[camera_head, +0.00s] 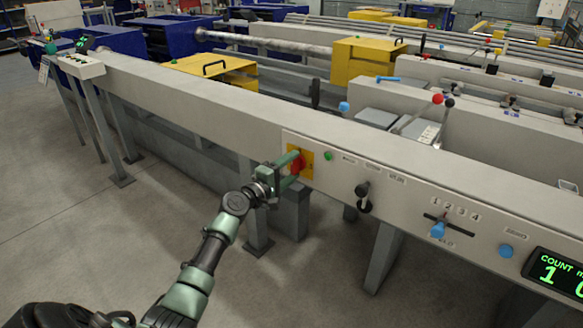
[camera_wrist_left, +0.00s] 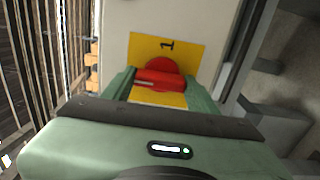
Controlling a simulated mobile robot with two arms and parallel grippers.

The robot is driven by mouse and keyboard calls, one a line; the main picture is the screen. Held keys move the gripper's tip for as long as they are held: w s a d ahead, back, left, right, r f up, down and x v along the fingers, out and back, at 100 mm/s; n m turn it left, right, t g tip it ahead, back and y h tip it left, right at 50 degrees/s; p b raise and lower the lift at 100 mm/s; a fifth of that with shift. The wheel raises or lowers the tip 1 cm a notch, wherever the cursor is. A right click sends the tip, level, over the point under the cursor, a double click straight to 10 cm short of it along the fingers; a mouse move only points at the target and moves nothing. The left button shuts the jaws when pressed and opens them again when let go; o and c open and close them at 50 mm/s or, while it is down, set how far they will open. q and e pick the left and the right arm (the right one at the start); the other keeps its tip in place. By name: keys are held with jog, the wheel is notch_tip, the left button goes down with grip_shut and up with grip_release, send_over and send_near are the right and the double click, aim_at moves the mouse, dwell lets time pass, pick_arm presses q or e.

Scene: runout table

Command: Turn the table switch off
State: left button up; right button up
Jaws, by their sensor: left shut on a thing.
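The table switch is a red rotary knob (camera_head: 298,163) on a yellow plate (camera_head: 307,154), set in the front face of the long grey table (camera_head: 200,110). In the left wrist view the red knob (camera_wrist_left: 160,78) sits on the yellow plate (camera_wrist_left: 190,48), with a "1" mark above it. My left gripper (camera_head: 292,168) reaches the plate from the front, with its green fingers on either side of the knob. In the left wrist view the left gripper (camera_wrist_left: 163,88) is shut on the knob's handle, which lies nearly crosswise there. My right gripper is not in view.
Right of the switch on the same panel are a green button (camera_head: 328,156), a black knob (camera_head: 362,190), a blue-handled selector (camera_head: 438,229), a blue button (camera_head: 505,251) and a count display (camera_head: 556,271). Yellow machine blocks (camera_head: 364,62) stand behind. Floor in front is clear.

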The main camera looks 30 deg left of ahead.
pick_arm(q)
jog(key=o, duration=1.4)
jog(key=shift+c, duration=0.2)
jog(key=shift+s+a, duration=0.1)
jog(key=shift+s, duration=0.15)
jog(key=s+p, duration=0.1)
jog(key=s, duration=0.6)
jog(key=shift+s+a, duration=0.15)
jog(key=shift+a, duration=0.15)
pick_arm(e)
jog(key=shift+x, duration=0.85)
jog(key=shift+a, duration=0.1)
